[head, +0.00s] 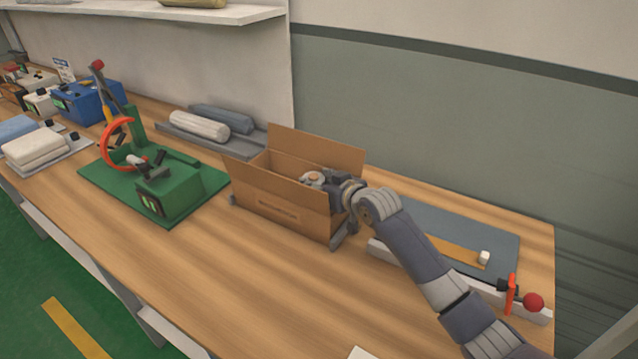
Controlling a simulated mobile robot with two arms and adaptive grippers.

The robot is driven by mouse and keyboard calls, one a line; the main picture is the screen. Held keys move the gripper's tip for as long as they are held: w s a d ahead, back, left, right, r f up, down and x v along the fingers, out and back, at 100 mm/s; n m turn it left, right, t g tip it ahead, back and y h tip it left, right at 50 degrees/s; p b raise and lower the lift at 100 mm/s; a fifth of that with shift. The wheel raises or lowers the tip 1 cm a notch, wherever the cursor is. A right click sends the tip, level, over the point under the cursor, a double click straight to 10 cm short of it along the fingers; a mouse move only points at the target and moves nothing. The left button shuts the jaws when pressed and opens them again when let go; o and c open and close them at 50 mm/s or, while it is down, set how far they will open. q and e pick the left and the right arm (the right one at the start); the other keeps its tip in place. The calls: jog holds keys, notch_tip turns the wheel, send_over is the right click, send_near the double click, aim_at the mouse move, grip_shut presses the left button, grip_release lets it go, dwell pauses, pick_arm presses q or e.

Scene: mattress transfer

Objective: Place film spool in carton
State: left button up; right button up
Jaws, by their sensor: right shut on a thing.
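The open cardboard carton (279,213) stands on the wooden table with its flaps spread. My right arm reaches in from the lower right, and my right gripper (325,180) is at the carton's right end, inside or just above the opening. It is shut on a small round pale thing with an orange-brown centre, which looks like the film spool (313,177). The gripper hides part of the spool, and I cannot tell whether the spool touches the carton floor. My left gripper is not in view.
A green machine (170,193) with an orange ring stands left of the carton. Rolls (199,125) lie on a grey tray behind. A grey-blue mat (475,232) and a bar with a red knob (533,302) lie at right. The front table middle is clear.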

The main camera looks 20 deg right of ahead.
jog(key=o, duration=0.9)
jog(key=shift+s+f, duration=0.15)
jog(key=shift+f, duration=0.45)
jog(key=shift+c, duration=0.2)
jog(key=shift+f, duration=0.1)
jog(key=shift+r, duration=0.55)
jog(key=v, duration=0.7)
jog(key=shift+s+d+r, duration=0.15)
jog(key=shift+d+r, duration=0.05)
jog(key=shift+r, duration=0.25)
jog(key=shift+a+r, duration=0.1)
